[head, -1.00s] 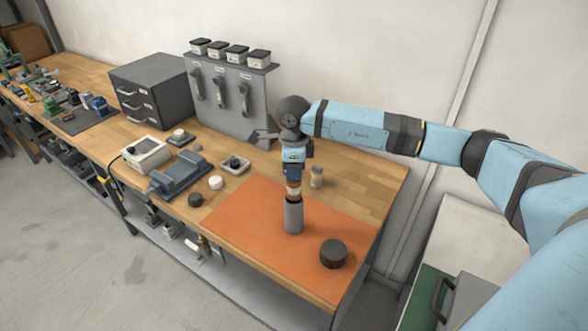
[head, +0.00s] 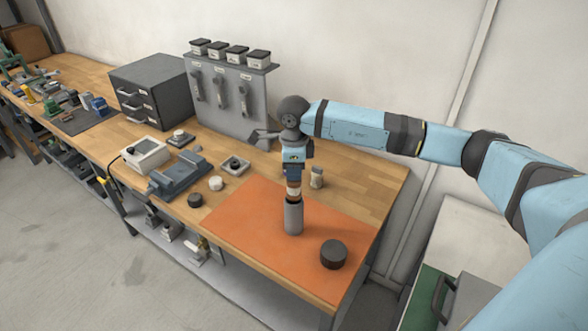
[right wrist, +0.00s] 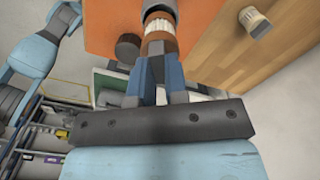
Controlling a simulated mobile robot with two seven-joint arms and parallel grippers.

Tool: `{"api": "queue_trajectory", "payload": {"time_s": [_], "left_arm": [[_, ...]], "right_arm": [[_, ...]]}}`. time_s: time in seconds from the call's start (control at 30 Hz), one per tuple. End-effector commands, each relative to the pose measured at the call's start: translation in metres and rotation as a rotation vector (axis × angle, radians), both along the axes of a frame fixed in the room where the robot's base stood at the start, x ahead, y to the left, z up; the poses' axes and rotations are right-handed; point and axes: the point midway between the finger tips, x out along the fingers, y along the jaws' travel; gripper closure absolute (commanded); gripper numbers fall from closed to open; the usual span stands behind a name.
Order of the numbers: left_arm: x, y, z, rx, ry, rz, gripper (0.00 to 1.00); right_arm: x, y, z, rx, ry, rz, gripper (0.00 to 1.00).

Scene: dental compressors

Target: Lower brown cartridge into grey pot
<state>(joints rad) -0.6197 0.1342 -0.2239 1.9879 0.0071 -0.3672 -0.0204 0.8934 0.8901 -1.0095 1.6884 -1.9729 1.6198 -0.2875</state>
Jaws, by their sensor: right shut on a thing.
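The grey pot (head: 293,218), a tall cylinder, stands upright on the orange mat. My right gripper (head: 293,179) points down directly above it, shut on the brown cartridge (head: 293,192). The cartridge has a brown end and a pale ribbed middle; it is upright and in line with the pot. Its lower end is at the pot's mouth; I cannot tell how deep it sits. In the right wrist view the blue fingers grip the brown end of the cartridge (right wrist: 160,43), with the pot (right wrist: 160,5) just beyond. My left gripper is not in view.
A dark round cap (head: 333,254) lies on the orange mat (head: 255,228), right of the pot. A small beige cylinder (head: 316,177) stands behind the mat. A blue-grey fixture (head: 180,175) and small round parts lie to the left.

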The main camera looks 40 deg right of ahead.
Motion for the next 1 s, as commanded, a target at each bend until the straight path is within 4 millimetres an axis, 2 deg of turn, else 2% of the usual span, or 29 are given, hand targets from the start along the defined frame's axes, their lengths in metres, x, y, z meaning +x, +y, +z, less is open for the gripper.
{"api": "queue_trajectory", "payload": {"time_s": [1.0], "left_arm": [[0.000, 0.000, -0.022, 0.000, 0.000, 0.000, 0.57]], "right_arm": [[0.000, 0.000, -0.028, 0.000, 0.000, 0.000, 1.00]]}}
